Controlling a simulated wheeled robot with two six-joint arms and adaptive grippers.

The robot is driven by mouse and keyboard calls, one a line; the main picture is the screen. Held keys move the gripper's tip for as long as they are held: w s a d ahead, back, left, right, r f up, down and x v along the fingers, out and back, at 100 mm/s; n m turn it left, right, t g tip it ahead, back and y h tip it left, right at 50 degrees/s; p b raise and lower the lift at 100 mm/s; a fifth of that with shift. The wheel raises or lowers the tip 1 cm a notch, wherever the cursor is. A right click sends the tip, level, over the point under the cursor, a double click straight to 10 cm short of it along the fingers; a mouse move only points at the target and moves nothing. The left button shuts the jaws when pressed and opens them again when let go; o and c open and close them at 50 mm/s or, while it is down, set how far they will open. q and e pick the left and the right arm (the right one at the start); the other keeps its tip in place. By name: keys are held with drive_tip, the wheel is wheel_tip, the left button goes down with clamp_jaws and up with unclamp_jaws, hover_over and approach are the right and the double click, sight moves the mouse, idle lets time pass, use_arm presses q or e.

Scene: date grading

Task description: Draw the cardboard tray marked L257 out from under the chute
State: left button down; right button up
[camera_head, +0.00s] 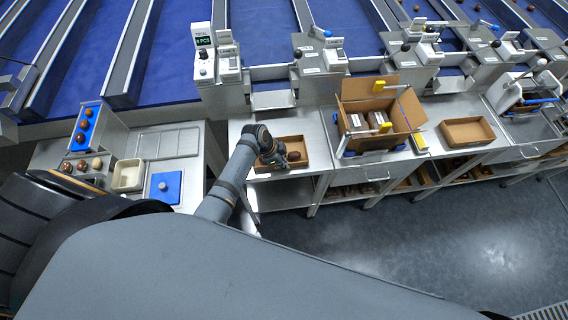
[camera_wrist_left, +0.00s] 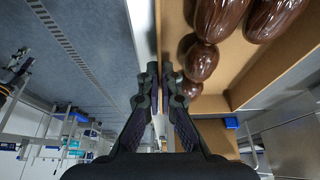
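An open cardboard tray (camera_head: 298,143) sits on the steel table at the front edge, before the first weighing station with a chute. It holds several dark glossy brown dates (camera_wrist_left: 219,18), large in the left wrist view. No L257 mark is readable. My left gripper (camera_head: 281,160) is at the tray's near left part. In the left wrist view my left gripper (camera_wrist_left: 160,76) has one finger outside and one inside the tray wall (camera_wrist_left: 158,25), with the fingertips closed on it. The arm hides part of the tray. My right gripper is not in view.
To the right stand a tall open carton (camera_head: 407,105) with packs inside and an empty shallow cardboard tray (camera_head: 467,132). The floor (camera_head: 440,240) in front of the tables is clear.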

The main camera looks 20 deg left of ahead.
use_arm(q)
drive_tip(key=shift+s+d, duration=0.1)
idle(0.3)
drive_tip(key=c, duration=1.4)
unclamp_jaws()
drive_tip(key=shift+c, duration=0.2)
drive_tip(key=v, duration=1.2)
